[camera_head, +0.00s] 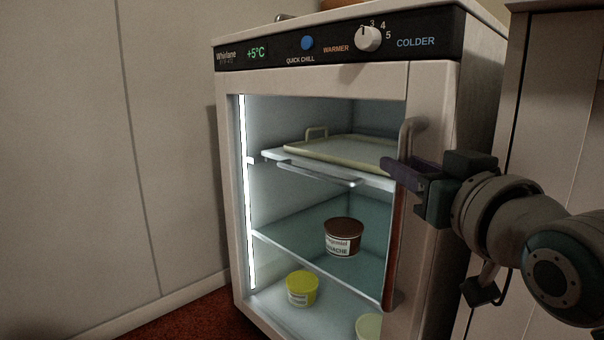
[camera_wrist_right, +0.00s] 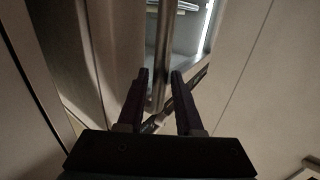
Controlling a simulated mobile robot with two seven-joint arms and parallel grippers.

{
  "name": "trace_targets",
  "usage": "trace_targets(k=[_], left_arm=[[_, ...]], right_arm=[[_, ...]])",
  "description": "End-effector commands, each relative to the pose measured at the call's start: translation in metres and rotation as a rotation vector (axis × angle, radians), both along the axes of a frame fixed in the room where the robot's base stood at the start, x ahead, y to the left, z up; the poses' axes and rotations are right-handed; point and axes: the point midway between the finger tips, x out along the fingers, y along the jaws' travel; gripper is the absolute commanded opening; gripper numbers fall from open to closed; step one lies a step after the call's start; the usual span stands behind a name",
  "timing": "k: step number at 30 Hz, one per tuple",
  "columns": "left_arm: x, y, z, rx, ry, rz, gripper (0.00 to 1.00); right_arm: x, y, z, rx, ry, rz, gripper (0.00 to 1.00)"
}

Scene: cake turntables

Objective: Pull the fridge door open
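The fridge door (camera_head: 418,88) has a pale frame around a clear pane and looks closed. In the right wrist view, the handle (camera_wrist_right: 164,45) runs down between the two dark fingers of the right gripper (camera_wrist_right: 160,75). The fingers are apart, with a narrow gap beside the bar. My left gripper is not in view.
Inside the lit fridge are a tray (camera_head: 340,150) on the upper shelf, a brown tub (camera_head: 343,238) on the middle shelf and a yellow tub (camera_head: 302,288) below. A control panel with a dial (camera_head: 368,39) tops the fridge. A wall (camera_head: 165,130) stands to the left.

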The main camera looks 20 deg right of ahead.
Motion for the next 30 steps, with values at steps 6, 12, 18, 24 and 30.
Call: trace_targets(k=[6, 12, 18, 24, 30], left_arm=[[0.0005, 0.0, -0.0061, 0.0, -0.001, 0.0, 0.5], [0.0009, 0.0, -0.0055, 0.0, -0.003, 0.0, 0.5], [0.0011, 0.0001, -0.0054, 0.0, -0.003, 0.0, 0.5], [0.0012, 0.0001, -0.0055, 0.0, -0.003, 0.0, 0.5], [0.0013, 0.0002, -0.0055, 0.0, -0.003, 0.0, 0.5]], right_arm=[[0.0125, -0.0024, -0.0003, 0.0, 0.001, 0.0, 0.35], [0.0129, -0.0025, 0.0003, 0.0, 0.001, 0.0, 0.35], [0.0127, -0.0025, 0.0002, 0.0, 0.001, 0.0, 0.17], [0.0126, -0.0024, 0.0002, 0.0, 0.001, 0.0, 0.0], [0.0126, -0.0025, 0.0001, 0.0, 0.001, 0.0, 0.0]])
